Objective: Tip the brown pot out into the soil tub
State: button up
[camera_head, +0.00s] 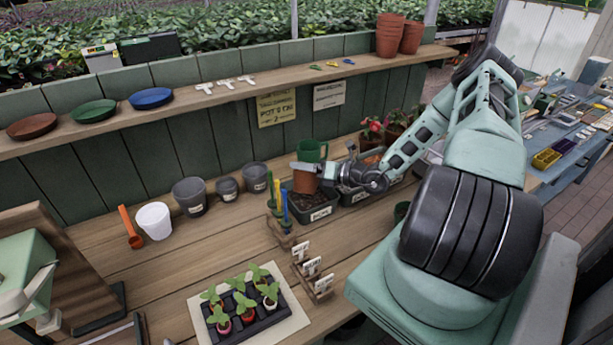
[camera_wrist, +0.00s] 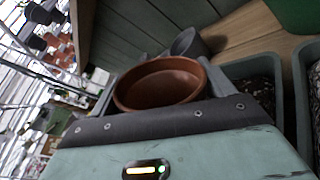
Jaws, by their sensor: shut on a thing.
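The brown pot (camera_head: 305,182) is held in my gripper (camera_head: 313,168) over the dark-soil tub (camera_head: 322,213) at the back middle of the bench. The pot looks nearly upright. In the wrist view the pot's round mouth (camera_wrist: 162,88) shows bare brown inside walls, and I see no clear contents. My gripper is shut on the pot, with a grey finger across its upper side. Part of the tub's soil is hidden behind the pot. Tubs with dark contents also show at the right of the wrist view (camera_wrist: 288,105). The front label is too small to read.
A green mug (camera_head: 312,150) stands close behind the pot. Blue, green and yellow-handled tools (camera_head: 281,205) stand in a holder just left of the tub. Grey pots (camera_head: 189,195) and a white pot (camera_head: 154,220) stand further left. A seedling tray (camera_head: 262,322) lies in front.

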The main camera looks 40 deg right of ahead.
jog(key=n, duration=0.1)
jog(key=n+b, duration=0.1)
jog(key=shift+d+r+n+t, duration=0.15)
jog(key=shift+r+n+t, duration=0.15)
jog(key=shift+r, duration=0.1)
jog(key=n, duration=0.2)
jog(key=n+t+b, duration=0.1)
jog(key=n, duration=0.1)
jog(key=shift+w+d+r+n, duration=0.1)
jog(key=shift+w+d+n, duration=0.1)
jog(key=shift+n, duration=0.2)
